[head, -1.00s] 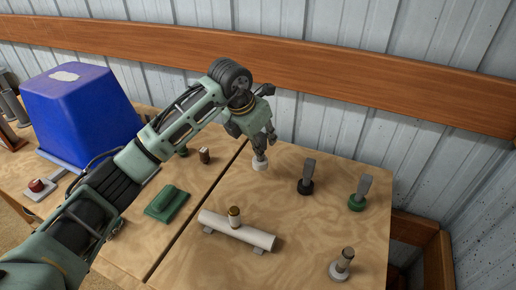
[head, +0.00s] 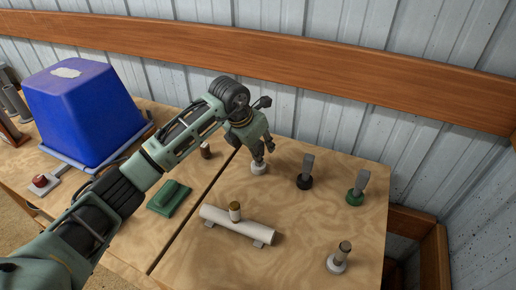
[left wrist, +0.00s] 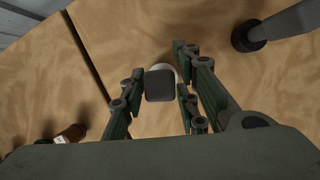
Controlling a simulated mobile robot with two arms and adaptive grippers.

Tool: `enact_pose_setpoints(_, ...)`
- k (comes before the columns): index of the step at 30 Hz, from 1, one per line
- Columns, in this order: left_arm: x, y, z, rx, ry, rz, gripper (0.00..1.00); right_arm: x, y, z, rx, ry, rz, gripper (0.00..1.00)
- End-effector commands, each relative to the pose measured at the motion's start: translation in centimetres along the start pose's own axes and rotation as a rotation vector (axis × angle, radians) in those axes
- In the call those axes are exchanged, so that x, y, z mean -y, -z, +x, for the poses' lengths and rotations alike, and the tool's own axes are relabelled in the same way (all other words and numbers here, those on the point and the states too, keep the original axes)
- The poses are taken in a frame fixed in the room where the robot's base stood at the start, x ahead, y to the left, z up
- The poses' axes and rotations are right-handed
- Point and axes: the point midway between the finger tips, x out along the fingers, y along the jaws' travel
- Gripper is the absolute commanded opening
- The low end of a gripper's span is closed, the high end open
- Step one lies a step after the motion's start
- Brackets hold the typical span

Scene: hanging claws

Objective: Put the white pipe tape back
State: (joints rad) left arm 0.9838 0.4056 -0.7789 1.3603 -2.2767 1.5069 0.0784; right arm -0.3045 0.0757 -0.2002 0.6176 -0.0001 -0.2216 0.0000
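The white pipe tape (head: 258,168) is a small white roll on the table near the seam between boards. In the left wrist view its white edge (left wrist: 171,70) shows behind a dark grey square-topped post (left wrist: 160,86), which hides most of it. My left gripper (head: 265,152) is just above the roll, pointing down. In the left wrist view its fingers (left wrist: 160,95) stand apart on both sides of the post, with narrow gaps, so it looks open. Whether a finger touches the post is hard to tell. My right gripper is not in view.
Grey upright pieces stand on a black base (head: 304,183), a green base (head: 355,197) and a grey base (head: 337,264). A green block (head: 169,198) and blue bin (head: 85,115) are left.

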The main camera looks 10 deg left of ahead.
Motion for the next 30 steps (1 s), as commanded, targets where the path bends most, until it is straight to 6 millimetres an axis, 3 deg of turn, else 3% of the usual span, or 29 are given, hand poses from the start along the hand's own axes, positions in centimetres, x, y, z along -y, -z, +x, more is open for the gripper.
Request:
enact_pose_setpoints(15, -0.1, -0.1, -0.9, 0.001, -0.001, 0.001, 0.4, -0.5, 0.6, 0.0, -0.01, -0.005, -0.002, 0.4)
enact_pose_setpoints(30, -0.1, -0.1, -10.5, 0.003, -0.002, 0.0, 0.4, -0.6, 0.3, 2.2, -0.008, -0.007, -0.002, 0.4)
